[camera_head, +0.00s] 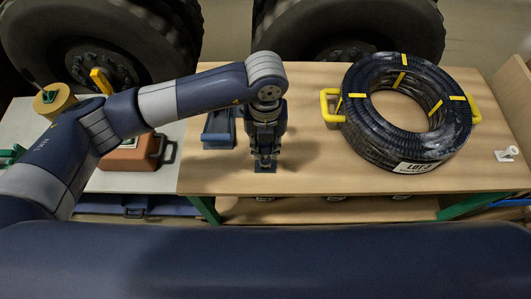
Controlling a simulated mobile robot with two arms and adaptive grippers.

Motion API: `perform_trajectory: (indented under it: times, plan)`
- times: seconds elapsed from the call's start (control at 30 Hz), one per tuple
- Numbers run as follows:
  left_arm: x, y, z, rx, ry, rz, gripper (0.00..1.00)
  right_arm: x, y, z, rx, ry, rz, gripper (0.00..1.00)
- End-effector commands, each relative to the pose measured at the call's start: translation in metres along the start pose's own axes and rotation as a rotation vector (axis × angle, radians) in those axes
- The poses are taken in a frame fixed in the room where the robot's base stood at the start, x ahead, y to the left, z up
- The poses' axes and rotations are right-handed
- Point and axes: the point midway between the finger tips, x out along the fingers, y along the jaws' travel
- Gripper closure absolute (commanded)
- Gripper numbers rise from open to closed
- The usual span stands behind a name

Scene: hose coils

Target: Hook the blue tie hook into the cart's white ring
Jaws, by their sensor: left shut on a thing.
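My left gripper (265,161) points down over the front middle of the wooden cart top (310,178). It is shut on a small dark blue piece (265,169), which shows just below the fingertips. This looks like the blue tie hook, but its shape is mostly hidden by the fingers. The white ring (508,153) is on a small white mount at the cart's right end, far to the right of my left gripper. My right gripper is not in view.
A large black hose coil (362,140) with yellow handles and tape stands between my left gripper and the white ring. A blue tray (219,128) lies left of the gripper. An orange-brown case (132,155) is further left. The cart's front strip is clear.

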Motion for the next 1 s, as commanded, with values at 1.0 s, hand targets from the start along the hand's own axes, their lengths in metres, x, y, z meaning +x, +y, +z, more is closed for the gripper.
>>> perform_trajectory:
  times: [1.0]
  plan:
    - [-0.064,0.0,0.0,0.001,0.0,0.0,1.0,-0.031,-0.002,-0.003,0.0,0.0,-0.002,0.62]
